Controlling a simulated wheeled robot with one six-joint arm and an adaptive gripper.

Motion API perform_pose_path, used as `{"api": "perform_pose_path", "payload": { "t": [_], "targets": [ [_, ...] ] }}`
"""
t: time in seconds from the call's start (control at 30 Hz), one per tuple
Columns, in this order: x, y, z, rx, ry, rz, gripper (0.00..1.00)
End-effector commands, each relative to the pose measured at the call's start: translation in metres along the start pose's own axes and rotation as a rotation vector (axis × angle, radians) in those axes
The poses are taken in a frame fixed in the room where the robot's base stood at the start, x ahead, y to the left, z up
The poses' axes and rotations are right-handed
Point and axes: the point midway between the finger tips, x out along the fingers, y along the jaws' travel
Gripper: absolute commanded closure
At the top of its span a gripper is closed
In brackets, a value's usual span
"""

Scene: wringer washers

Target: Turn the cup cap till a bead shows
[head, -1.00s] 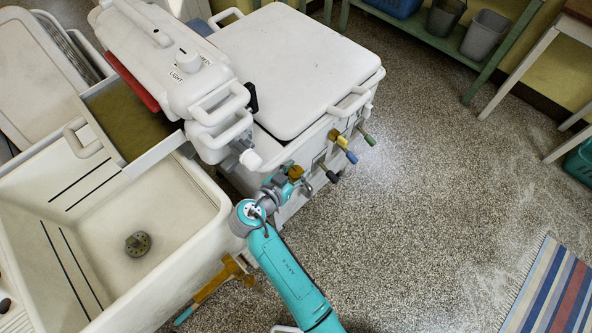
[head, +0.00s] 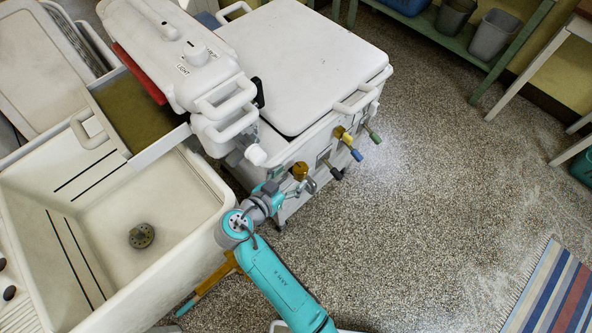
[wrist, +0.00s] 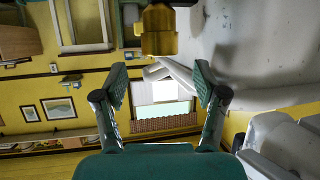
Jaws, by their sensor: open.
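The brass cup cap (head: 299,170) juts from the near side of the white washer, close to its corner. My gripper (head: 272,187) is just left of and below the cap in the head view. In the wrist view my gripper (wrist: 160,82) has its two fingers spread wide and empty. The cap lies above the gap between the fingertips, not between them. No bead can be made out.
A black-ended lever (head: 335,173), a blue-ended handle (head: 355,154) and a green-ended handle (head: 374,137) stick out right of the cap. The wringer head (head: 190,65) and white sink (head: 120,200) are to the left. The speckled floor (head: 430,210) at right is open.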

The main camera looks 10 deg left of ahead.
Motion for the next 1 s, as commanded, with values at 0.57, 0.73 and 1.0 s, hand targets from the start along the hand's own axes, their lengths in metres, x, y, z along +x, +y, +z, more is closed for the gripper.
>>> {"api": "perform_pose_path", "payload": {
  "t": [0.57, 0.73, 1.0],
  "targets": [
    [-0.020, 0.001, 0.001, -0.001, -0.001, 0.001, 0.29],
    [-0.020, 0.001, 0.001, -0.001, -0.001, 0.001, 0.29],
    [-0.010, 0.015, 0.011, -0.035, -0.019, -0.013, 0.29]
  ]
}}
